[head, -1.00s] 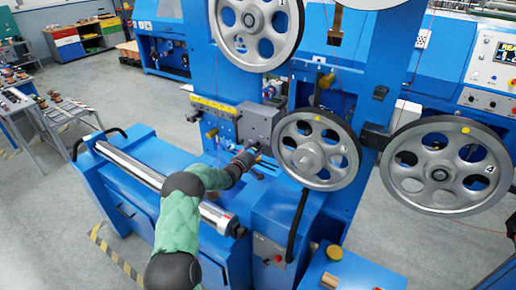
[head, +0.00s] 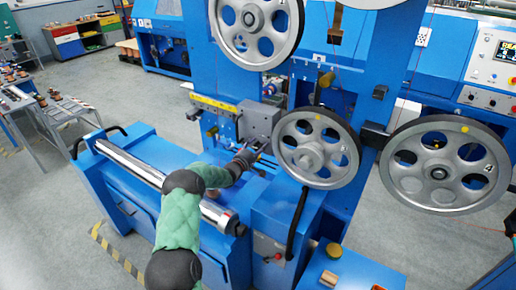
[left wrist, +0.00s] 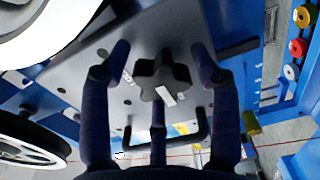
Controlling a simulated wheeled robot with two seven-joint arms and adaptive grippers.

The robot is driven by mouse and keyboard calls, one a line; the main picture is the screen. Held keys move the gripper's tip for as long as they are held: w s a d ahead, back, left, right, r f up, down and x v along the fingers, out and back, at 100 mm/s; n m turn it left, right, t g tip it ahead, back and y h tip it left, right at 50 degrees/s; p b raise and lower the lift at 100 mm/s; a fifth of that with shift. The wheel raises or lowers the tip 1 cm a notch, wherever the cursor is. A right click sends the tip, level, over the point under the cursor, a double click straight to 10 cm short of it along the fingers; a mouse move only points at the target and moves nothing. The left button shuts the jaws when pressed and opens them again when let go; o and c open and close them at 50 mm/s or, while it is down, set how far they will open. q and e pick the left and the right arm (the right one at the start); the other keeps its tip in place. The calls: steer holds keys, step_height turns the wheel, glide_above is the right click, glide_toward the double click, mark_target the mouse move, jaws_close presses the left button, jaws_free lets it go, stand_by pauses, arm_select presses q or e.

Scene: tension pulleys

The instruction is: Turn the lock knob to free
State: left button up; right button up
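The lock knob (left wrist: 163,76) is a dark, lobed star knob with a pale mark on one lobe. It sits on a grey plate (left wrist: 180,32) with engraved letters, in the middle of the left wrist view. My left gripper (left wrist: 158,68) has its dark fingers spread on both sides of the knob, with a third finger below it. Gaps show between the side fingers and the knob; contact by the third finger is unclear. In the head view my left gripper (head: 258,150) is just below the grey block (head: 261,120), and the knob is hidden.
A large spoked pulley (head: 316,148) stands right beside my left gripper, with another pulley (head: 441,166) further right and one above (head: 256,32). A dark bent handle (left wrist: 196,132) lies near the fingers. A steel roller (head: 150,172) runs below my left arm.

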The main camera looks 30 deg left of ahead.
stand_by(0.3)
arm_select(q)
steer(key=s, duration=1.2)
steer(key=shift+f, duration=0.1)
stand_by(0.3)
